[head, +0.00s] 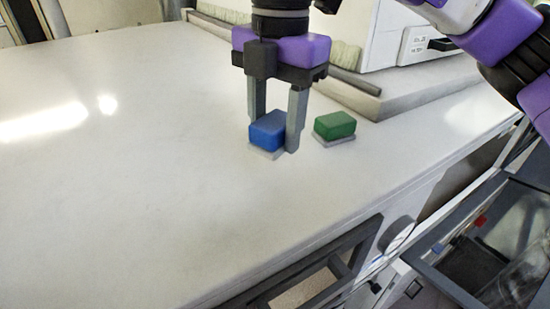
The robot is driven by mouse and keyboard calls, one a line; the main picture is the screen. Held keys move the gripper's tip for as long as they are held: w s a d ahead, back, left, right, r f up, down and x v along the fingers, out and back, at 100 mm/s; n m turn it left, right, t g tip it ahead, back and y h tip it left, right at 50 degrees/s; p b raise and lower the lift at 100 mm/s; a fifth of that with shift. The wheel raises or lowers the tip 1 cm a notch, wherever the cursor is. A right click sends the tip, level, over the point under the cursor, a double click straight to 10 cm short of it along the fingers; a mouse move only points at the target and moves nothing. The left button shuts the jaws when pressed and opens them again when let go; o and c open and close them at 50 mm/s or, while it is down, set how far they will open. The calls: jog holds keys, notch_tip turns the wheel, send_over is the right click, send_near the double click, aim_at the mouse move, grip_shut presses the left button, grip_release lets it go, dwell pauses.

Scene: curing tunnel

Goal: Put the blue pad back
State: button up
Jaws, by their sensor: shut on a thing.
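The blue pad (268,130) is a small blue block in the head view, between the two fingers of my gripper (277,138). My gripper points down and is shut on the blue pad. The right finger hides the pad's right side.
A green block (335,125) sits on a similar grey plate just right of my gripper. Behind stands a white machine (395,40) on a grey ledge (400,90). The white worktop (120,170) is clear to the left and front. Its front edge drops toward a dark frame.

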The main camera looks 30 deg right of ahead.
aim_at(275, 168)
jog(key=shift+f+b, duration=2.1)
jog(key=shift+f, duration=0.05)
jog(key=shift+f, duration=0.15)
jog(key=o, duration=1.5)
jog(key=shift+c, duration=0.2)
jog(key=r, duration=1.2)
jog(key=shift+s+d+r, duration=0.15)
jog(key=shift+d, duration=0.1)
